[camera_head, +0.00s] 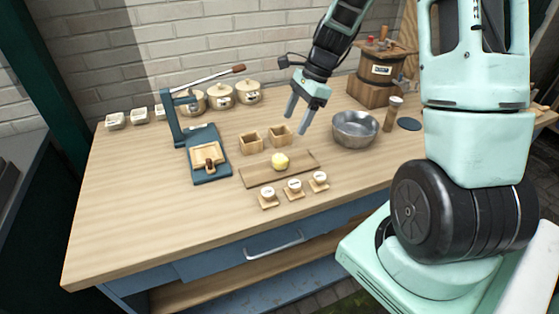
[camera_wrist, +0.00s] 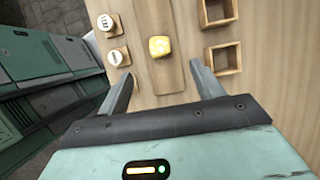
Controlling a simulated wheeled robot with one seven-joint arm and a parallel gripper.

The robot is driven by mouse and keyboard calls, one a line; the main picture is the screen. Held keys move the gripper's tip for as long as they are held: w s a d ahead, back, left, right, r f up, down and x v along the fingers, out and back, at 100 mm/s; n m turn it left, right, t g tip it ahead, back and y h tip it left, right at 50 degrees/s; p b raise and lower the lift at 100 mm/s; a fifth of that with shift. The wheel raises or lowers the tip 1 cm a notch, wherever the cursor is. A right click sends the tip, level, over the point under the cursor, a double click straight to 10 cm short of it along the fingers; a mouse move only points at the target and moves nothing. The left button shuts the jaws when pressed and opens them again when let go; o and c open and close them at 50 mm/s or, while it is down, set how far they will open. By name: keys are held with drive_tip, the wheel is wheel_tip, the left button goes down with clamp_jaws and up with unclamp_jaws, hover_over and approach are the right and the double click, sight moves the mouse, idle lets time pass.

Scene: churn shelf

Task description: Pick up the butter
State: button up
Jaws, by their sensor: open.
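The butter (camera_head: 281,161) is a small pale yellow lump on a flat wooden board (camera_head: 257,174) on the workbench. In the wrist view the butter (camera_wrist: 160,46) lies ahead of the fingertips, between their lines and apart from both. My gripper (camera_head: 296,117) is open and empty, above the bench behind and slightly right of the butter. In the wrist view its two fingers (camera_wrist: 160,78) are spread wide with bare wood between them.
Two open wooden boxes (camera_head: 251,143) stand behind the board, and several small labelled stands (camera_head: 294,188) sit in front. A blue press (camera_head: 208,160) is at left, a metal bowl (camera_head: 355,128) at right. Lidded pots (camera_head: 220,95) line the back. The bench's left front (camera_head: 120,225) is clear.

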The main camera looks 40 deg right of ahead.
sight(279, 159)
drive_tip(key=p+x, duration=0.1)
drive_tip(key=x, duration=1.2)
drive_tip(key=shift+f+p, duration=0.1)
drive_tip(key=shift+p, duration=0.25)
drive_tip(key=c, duration=1.1)
drive_tip(key=shift+o, duration=0.2)
